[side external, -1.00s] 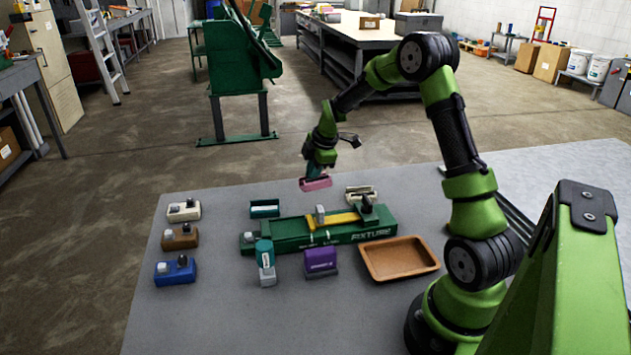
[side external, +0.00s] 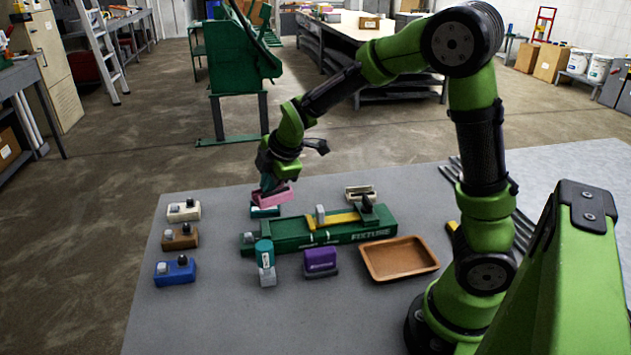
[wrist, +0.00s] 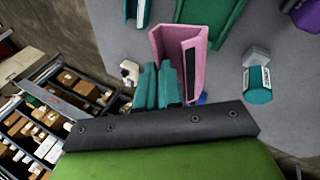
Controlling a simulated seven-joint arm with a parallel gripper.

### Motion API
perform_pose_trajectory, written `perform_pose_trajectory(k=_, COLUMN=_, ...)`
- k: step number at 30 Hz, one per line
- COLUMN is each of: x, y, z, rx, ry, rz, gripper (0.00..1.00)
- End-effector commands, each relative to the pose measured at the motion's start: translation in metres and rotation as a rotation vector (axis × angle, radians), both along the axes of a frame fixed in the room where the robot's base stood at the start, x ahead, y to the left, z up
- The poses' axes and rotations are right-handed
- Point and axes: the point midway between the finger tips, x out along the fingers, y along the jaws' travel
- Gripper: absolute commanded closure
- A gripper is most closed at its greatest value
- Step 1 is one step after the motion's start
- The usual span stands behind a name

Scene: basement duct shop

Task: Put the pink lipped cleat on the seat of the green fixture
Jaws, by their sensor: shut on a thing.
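The pink lipped cleat (side external: 274,196) is held in my gripper (side external: 268,187) above the table, toward the far left end of the green fixture. In the wrist view the cleat (wrist: 178,55) is a pink channel-like piece with a dark strip on one face, and the teal fingers of my gripper (wrist: 170,88) are shut on one wall of it. The green fixture (side external: 345,236) lies on the table with a yellow bar and a grey block on top. Its seat cannot be told clearly. Part of the fixture (wrist: 212,15) shows at the top of the wrist view.
A teal and white block (side external: 265,212) stands just below the cleat. A teal-capped grey piece (side external: 266,262), a purple block (side external: 320,262) and a brown tray (side external: 372,274) stand in front of the fixture. Cream, brown and blue blocks (side external: 175,270) line the left side.

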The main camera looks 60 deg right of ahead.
Motion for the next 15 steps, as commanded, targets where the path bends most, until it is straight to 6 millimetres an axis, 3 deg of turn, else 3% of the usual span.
perform_pose_trajectory(k=4, x=-0.017, y=0.004, z=0.000, rx=-0.016, ry=-0.024, rz=-0.095, gripper=1.00)
perform_pose_trajectory(k=9, x=-0.029, y=-0.022, z=-0.005, rx=-0.039, ry=-0.051, rz=-0.259, gripper=1.00)
perform_pose_trajectory(k=15, x=-0.027, y=-0.023, z=-0.006, rx=-0.060, ry=-0.075, rz=-0.322, gripper=1.00)
